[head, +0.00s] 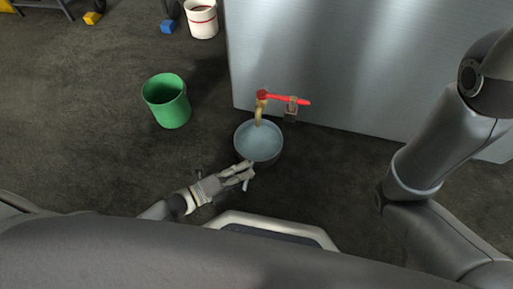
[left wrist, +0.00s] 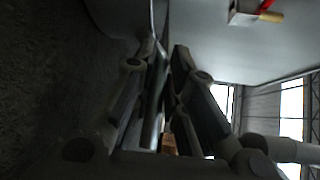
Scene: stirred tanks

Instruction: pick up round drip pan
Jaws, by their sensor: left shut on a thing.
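The round drip pan (head: 259,145) is grey with pale bluish liquid or a pale inside, below a brass tap (head: 260,115) with a red lever (head: 285,99). My left gripper (head: 246,173) is at the pan's near rim, shut on it. In the left wrist view the left gripper's fingers (left wrist: 163,52) close on a thin upright edge, the pan's rim. I cannot tell whether the pan touches the floor. My right arm shows at the right, but its gripper is out of view.
A large metal tank (head: 370,60) stands behind the pan. A tag or lock (head: 291,110) hangs by the lever. A green bucket (head: 167,101) stands to the left, a white bucket (head: 202,20) farther back. Bare dark floor (head: 80,130) lies at the left.

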